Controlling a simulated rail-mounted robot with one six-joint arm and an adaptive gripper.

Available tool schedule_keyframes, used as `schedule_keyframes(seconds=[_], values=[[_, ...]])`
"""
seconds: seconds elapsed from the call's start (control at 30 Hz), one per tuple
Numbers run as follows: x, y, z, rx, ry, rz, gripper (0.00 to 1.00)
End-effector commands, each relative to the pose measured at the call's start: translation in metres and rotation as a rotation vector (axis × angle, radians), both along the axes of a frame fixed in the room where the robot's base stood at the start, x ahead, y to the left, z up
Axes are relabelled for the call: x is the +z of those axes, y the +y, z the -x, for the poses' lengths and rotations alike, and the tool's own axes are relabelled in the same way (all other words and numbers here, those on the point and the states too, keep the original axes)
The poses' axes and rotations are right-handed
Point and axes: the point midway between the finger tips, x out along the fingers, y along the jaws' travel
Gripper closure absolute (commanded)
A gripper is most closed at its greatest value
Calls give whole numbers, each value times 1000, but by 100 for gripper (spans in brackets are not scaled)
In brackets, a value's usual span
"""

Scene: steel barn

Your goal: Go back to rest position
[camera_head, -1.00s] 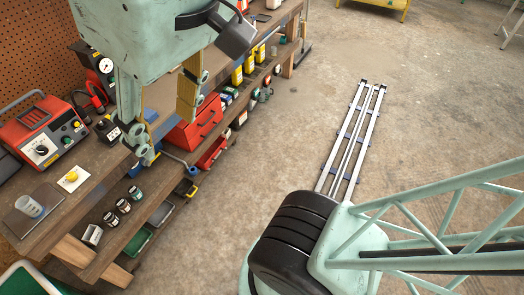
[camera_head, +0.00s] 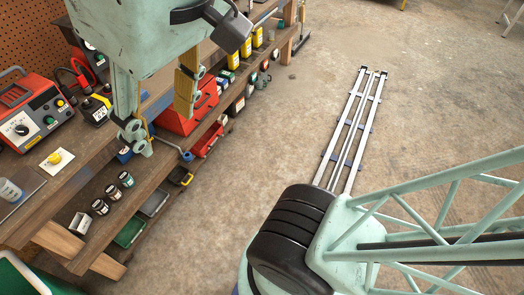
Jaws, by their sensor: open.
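My gripper (camera_head: 162,122) hangs at the upper left of the head view, pointing down. Its two fingers stand apart, with pale green links and yellowish pads, and nothing is between them. It shows in front of the workbench (camera_head: 80,178), which runs diagonally along the left side. A red toolbox (camera_head: 192,118) appears behind and beside the right finger. My gripper's height above the bench is hard to tell.
On the bench are a red device with dials (camera_head: 30,115), a yellow knob on a plate (camera_head: 55,158) and a cup (camera_head: 9,190). The rail (camera_head: 350,130) crosses open concrete floor.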

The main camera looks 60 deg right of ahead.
Motion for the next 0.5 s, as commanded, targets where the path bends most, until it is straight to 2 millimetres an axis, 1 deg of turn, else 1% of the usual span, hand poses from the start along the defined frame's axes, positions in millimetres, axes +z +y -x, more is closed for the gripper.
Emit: schedule_keyframes(seconds=[0.03, 0.1, 0.27, 0.5], values=[[-16, 0, 4, -9, 12, -5, 57], [-22, 0, 4, -9, 12, -5, 57], [-29, 0, 5, -9, 12, -5, 57], [-29, 0, 5, -9, 12, -4, 57]])
